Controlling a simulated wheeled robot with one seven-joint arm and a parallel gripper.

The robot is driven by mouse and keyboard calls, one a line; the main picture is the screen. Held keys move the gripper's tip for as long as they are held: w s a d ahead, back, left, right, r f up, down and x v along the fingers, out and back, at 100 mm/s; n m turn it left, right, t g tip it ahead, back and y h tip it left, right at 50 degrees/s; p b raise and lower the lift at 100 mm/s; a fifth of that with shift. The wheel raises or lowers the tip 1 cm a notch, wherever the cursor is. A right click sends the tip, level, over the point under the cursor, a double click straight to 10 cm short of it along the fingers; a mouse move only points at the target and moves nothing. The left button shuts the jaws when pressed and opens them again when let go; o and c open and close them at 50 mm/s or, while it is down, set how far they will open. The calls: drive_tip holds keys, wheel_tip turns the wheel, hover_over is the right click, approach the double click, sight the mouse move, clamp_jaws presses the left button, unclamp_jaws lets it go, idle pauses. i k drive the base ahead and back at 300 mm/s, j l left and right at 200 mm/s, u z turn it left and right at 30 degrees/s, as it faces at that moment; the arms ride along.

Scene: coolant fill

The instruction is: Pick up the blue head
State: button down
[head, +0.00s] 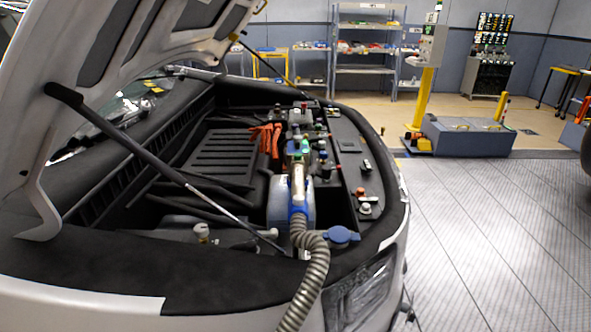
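A filling head (298,182) with a metallic barrel and blue parts is at the end of a ribbed grey hose (312,268) in the open engine bay. A blue collar (298,210) joins the head to the hose. A pale blue-grey tank (276,202) lies behind and beside the head; I cannot tell whether they touch. A separate flat blue cap (342,236) sits just right of the hose, near the bay's front edge. My gripper is not in view.
The raised hood (130,40) hangs over the left of the bay, with a dark prop strut (130,138) crossing in front. Orange cables (268,138) and small fittings crowd the bay. The tiled floor (485,225) at right is clear. A yellow-post station (425,95) stands behind.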

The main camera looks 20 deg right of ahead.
sight(297, 179)
drive_tip(key=u, duration=3)
drive_tip(key=z, duration=3.05)
drive_tip(key=i+l+u, duration=0.15)
drive_tip(key=u, duration=0.2)
drive_tip(key=i+l+u, duration=0.15)
drive_tip(key=u, duration=0.25)
drive_tip(key=i+l+u, duration=0.1)
drive_tip(key=l+u, duration=0.25)
